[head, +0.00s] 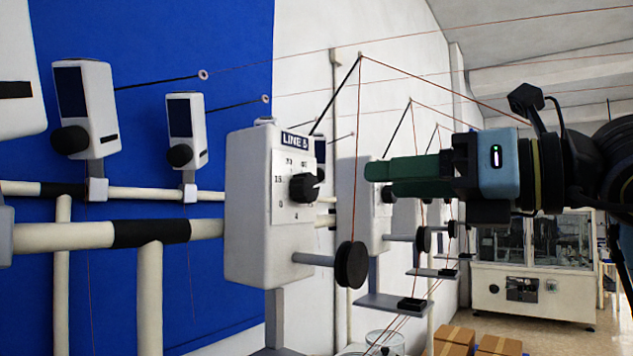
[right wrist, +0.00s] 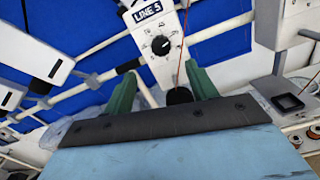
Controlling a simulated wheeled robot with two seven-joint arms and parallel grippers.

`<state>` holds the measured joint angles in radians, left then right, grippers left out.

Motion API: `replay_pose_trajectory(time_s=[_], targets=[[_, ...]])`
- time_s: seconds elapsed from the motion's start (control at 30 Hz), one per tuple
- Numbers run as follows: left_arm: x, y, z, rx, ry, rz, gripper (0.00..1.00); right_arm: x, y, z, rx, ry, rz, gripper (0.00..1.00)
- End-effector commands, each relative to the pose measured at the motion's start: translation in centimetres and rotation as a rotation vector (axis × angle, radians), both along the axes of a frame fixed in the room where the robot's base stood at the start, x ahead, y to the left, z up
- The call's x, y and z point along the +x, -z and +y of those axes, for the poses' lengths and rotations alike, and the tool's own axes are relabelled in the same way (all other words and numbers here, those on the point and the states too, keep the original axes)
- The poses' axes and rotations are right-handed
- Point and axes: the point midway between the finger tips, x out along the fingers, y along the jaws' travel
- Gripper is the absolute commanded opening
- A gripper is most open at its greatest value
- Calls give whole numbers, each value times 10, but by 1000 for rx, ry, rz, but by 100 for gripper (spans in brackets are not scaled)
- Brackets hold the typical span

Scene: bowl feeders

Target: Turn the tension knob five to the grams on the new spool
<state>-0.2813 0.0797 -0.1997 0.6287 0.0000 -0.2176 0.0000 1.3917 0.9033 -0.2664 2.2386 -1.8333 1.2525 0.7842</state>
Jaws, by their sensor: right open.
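The tension unit labelled LINE 5 (head: 250,205) is a white box on the rail. Its black knob (head: 304,187) sits on a white dial plate (head: 283,205) with printed numbers; the exact setting is too small to read. The knob also shows in the right wrist view (right wrist: 160,45), beyond the fingertips and between their lines. My right gripper (head: 368,180) has green fingers, open and empty, pointing left at knob height, apart from the knob. It also shows in the right wrist view (right wrist: 161,72). I cannot pick out a new spool. My left gripper is out of view.
A black roller (head: 350,265) sticks out below the knob. A thin copper-coloured wire (head: 357,150) runs down to it from a slanted arm. More white tension units (head: 187,125) stand on rails at left. Cardboard boxes (head: 455,340) and a machine (head: 530,285) stand at right.

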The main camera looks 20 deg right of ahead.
Motion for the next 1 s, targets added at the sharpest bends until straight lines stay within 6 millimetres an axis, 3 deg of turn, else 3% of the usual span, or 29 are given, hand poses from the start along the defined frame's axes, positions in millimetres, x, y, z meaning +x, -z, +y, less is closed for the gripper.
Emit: replay_pose_trajectory(time_s=[0.03, 0.17, 0.27, 0.53, 0.93, 1.0], targets=[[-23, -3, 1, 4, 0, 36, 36, 9, -2, 8, 1, -6, 5, 57], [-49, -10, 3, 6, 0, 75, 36, 31, -2, 26, 2, -7, 6, 57], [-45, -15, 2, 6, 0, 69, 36, 48, -2, 39, -1, -6, 6, 57], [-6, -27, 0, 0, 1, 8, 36, 80, -1, 62, 2, -4, 4, 57], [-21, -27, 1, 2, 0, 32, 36, 87, 0, 67, 0, -3, 3, 57], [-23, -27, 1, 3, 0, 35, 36, 87, 0, 67, 0, -3, 3, 51]])
